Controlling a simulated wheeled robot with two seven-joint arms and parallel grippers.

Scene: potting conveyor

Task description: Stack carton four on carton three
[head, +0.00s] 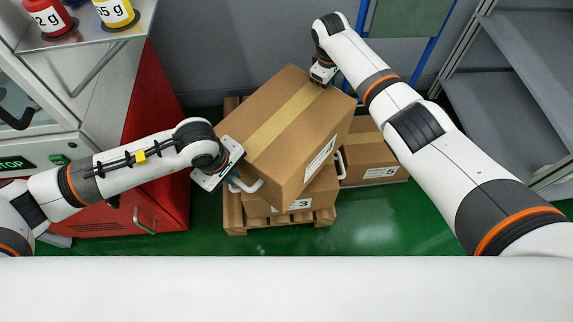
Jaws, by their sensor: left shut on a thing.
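A large brown carton (290,120) with a tan tape strip lies turned at an angle above the other cartons. Its label is too small to read, so I cannot tell its number. My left gripper (232,180) is shut at the carton's lower left side, by a white curved piece (249,186); its fingertips are partly hidden. My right gripper (322,78) is at the carton's far upper edge, its fingers hidden. A lower carton (325,190) shows under the large one. Another carton (368,150) with a label stands to its right. I cannot tell whether the large carton touches those below.
The cartons are over a wooden pallet (236,222) on the green floor. A red cabinet (160,130) stands at left, below a metal shelf (95,35) with red and yellow weights. Grey shelving (500,70) is at right. Floor in front of the pallet is clear.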

